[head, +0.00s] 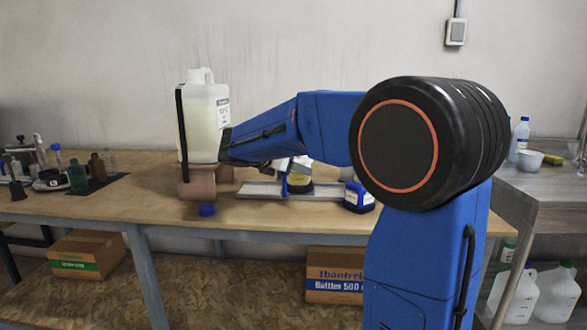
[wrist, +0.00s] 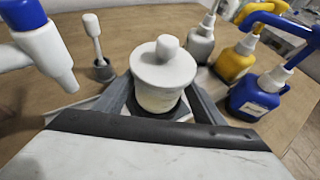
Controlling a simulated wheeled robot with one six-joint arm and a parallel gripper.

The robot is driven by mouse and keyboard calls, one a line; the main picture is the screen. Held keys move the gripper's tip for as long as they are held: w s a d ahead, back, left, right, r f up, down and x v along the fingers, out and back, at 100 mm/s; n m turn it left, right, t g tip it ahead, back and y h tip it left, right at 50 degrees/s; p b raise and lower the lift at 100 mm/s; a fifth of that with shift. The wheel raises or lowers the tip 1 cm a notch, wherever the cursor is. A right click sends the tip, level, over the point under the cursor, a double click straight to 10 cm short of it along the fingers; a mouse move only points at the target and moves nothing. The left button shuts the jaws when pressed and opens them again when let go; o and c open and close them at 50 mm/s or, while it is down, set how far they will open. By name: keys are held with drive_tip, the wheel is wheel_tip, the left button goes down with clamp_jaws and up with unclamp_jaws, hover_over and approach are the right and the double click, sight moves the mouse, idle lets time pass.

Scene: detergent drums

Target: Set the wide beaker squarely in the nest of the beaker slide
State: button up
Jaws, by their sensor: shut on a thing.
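A white, round vessel with a broad flat top and a knob, which I take for the wide beaker (wrist: 157,96), stands between the two grey fingers of my gripper (wrist: 160,102) in the wrist view. The gripper is shut on it. It looks upright. A dark grey piece shows low around its base; I cannot tell whether the beaker sits in it or above it. A long pale grey slab, probably the beaker slide (head: 262,190), lies on the bench in the head view. My forearm hides much of the gripper area there, so the beaker's place on the slab is unclear.
A blue bottle (wrist: 257,97), a yellow bottle (wrist: 234,62) and a grey-white bottle (wrist: 201,42) stand close right of the gripper. A white-handled tool in a small grey holder (wrist: 104,71) stands to the left. Small bottles (head: 78,178) crowd the bench's left end.

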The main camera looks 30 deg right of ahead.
drive_tip(key=shift+f, duration=0.4)
drive_tip(key=shift+f, duration=0.4)
drive_tip(key=shift+f, duration=0.1)
idle(0.4)
drive_tip(key=o, duration=1.4)
drive_tip(key=shift+c, duration=0.2)
drive_tip(key=v, duration=1.7)
drive_tip(key=shift+a, duration=0.2)
drive_tip(key=shift+s, duration=0.1)
